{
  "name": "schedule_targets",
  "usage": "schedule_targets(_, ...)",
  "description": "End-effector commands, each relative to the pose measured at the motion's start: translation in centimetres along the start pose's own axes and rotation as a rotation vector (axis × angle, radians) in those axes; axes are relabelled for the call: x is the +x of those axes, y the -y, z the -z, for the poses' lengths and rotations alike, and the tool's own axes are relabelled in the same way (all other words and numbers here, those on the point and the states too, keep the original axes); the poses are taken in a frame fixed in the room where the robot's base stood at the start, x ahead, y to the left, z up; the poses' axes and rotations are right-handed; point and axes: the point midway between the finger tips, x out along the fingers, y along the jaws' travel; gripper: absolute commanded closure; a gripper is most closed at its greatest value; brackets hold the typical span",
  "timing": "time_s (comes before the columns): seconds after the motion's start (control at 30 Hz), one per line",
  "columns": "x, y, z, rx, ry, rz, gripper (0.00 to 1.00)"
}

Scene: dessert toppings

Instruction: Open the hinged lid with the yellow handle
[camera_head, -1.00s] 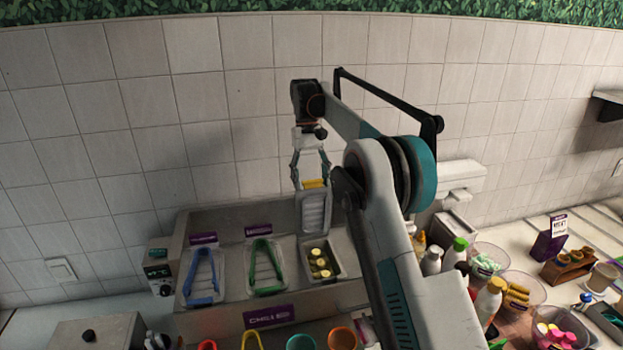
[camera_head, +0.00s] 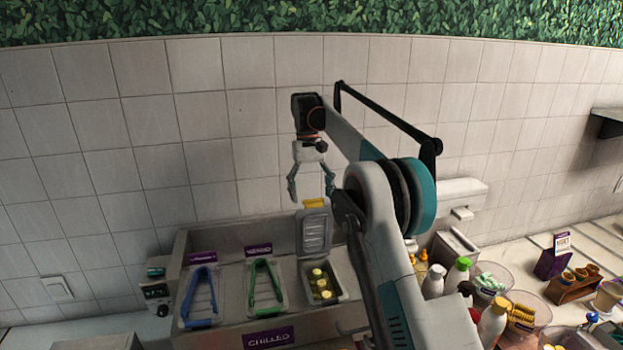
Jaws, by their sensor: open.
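The hinged lid (camera_head: 314,236) stands raised, close to upright, at the back of its compartment in the chilled unit. Its yellow handle (camera_head: 314,204) shows at the lid's top edge. The compartment below is uncovered, and yellow-topped pieces (camera_head: 320,283) show in it. My gripper (camera_head: 312,196) is open and points down, its fingers spread above and around the handle. No finger clearly touches the handle. The right fingertip is close to my own arm, which hides the space just right of the lid.
The chilled unit (camera_head: 233,337) also has two closed lids, one with a blue handle (camera_head: 201,296) and one with a green handle (camera_head: 265,285). A tiled wall rises behind. Bottles (camera_head: 456,275) and topping bowls (camera_head: 527,312) crowd the counter at right.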

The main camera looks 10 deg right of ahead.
Motion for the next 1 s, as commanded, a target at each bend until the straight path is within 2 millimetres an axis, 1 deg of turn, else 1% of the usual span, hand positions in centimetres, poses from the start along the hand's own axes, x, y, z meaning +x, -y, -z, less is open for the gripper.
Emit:
schedule_targets(0.03,-0.9,0.0,-0.3,0.0,0.0,0.0,0.23)
schedule_targets(0.13,-2.7,0.0,-0.8,0.0,0.0,0.0,0.23)
schedule_targets(0.33,-5.6,0.0,-1.7,0.0,0.0,0.0,0.23)
schedule_targets(0.6,-7.2,0.0,-2.1,0.0,0.0,0.0,0.23)
schedule_targets(1.0,-7.6,0.0,-2.4,0.0,0.0,0.0,0.23)
